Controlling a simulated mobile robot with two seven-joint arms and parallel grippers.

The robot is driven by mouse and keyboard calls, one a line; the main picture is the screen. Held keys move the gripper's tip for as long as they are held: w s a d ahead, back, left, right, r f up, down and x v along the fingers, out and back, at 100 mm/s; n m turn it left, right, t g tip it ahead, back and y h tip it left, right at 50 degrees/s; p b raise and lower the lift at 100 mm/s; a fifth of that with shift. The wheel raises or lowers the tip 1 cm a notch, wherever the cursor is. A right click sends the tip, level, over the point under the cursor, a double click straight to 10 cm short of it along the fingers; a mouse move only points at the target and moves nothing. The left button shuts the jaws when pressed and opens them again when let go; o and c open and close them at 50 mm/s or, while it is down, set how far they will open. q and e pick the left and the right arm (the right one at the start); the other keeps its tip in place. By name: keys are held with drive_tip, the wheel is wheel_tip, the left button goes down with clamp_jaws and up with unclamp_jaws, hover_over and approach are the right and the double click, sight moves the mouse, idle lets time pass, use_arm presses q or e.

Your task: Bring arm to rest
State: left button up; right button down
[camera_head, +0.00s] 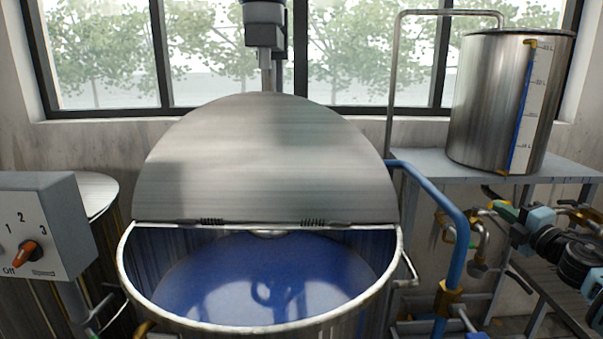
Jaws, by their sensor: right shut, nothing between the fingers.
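My right arm comes in from the right edge, with a dark, thick wrist and light-blue parts. My right gripper (512,218) is at its end and points left, below the grey shelf. It is shut and holds nothing. It is close to the pipe fittings (480,240) in front of the wall; I cannot tell whether it touches them. My left gripper and arm are not in view.
A metal vat (122,270) of blue liquid stands in the middle, its hinged lid (265,160) half raised. A steel tank (500,100) stands on the shelf (420,172). A blue pipe (460,245) runs between vat and gripper. A switch box (50,215) is at left.

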drive_tip(key=s+a+f+m+g+h, duration=0.1)
drive_tip(key=s+a+f+m, duration=0.1)
drive_tip(key=s+f, duration=0.5)
drive_tip(key=s+a+f+m+g, duration=0.1)
drive_tip(key=s+f+m+g, duration=0.15)
drive_tip(key=f, duration=0.85)
drive_tip(key=s+a+f+m+g+h, duration=0.1)
drive_tip(key=s+a+f+m, duration=0.1)
drive_tip(key=s+f, duration=0.55)
drive_tip(key=s+a+f+m+g, duration=0.2)
drive_tip(key=s+f, duration=0.3)
drive_tip(key=s, duration=0.4)
drive_tip(key=s+a+f+m+g, duration=0.1)
drive_tip(key=s+f+g, duration=0.1)
drive_tip(key=s+f, duration=0.55)
drive_tip(key=s+a+f+m+g, duration=0.2)
drive_tip(key=s+f+g, duration=0.15)
drive_tip(key=s, duration=0.65)
drive_tip(key=s+a+f+m+t, duration=0.2)
drive_tip(key=a+m, duration=0.7)
drive_tip(key=a, duration=1)
drive_tip(key=shift+s+f, duration=0.6)
drive_tip(key=shift+f, duration=0.05)
drive_tip(key=shift+a, duration=0.1)
